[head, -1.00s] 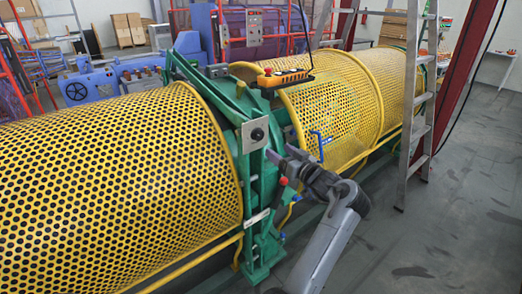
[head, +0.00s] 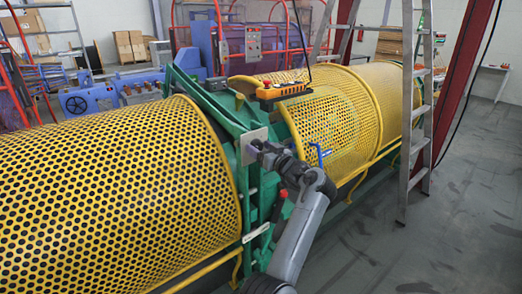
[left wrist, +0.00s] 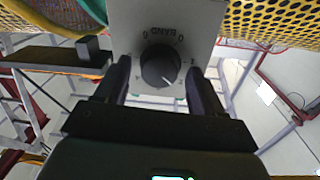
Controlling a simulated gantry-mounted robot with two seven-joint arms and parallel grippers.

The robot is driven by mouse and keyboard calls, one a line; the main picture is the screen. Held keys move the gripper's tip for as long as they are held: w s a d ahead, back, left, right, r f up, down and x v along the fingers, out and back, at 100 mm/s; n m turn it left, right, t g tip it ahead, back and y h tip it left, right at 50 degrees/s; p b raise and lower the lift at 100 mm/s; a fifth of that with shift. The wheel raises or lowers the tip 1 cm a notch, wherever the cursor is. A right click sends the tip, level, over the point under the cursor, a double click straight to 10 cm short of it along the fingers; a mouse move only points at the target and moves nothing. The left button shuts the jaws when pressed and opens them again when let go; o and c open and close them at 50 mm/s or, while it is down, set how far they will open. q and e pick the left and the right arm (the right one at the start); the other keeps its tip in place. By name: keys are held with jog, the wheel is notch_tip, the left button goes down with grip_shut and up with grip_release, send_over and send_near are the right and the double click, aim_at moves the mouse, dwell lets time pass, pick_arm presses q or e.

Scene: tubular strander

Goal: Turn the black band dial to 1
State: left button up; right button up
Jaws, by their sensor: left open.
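The black band dial (left wrist: 160,66) is a round knob on a light grey plate (left wrist: 207,18) in the left wrist view. The plate's lettering appears upside down, and the numbers are too small to read surely. A pale pointer mark on the dial faces lower right. My left gripper (left wrist: 160,74) is open, with one finger on each side of the dial; I cannot tell whether they touch it. In the head view, my left gripper (head: 260,148) is at the plate (head: 247,155) on the green frame and hides the dial. My right gripper is not in view.
Yellow perforated guards (head: 110,190) lie left and right of the green frame (head: 225,110). An orange pendant (head: 283,91) sits above the plate. A blue handle (head: 320,155) is to the right. A ladder (head: 420,110) stands farther right, with open floor beside it.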

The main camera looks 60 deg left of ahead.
pick_arm(q)
jog(key=c, duration=1.1)
jog(key=shift+o, duration=0.2)
jog(key=shift+n, duration=0.3)
jog(key=shift+n, duration=0.6)
jog(key=shift+f+n, duration=0.15)
jog(key=shift+n, duration=1.05)
jog(key=n+b, duration=0.1)
jog(key=n, duration=0.3)
jog(key=shift+b, duration=0.35)
jog(key=shift+n+b, duration=0.3)
jog(key=shift+n, duration=0.6)
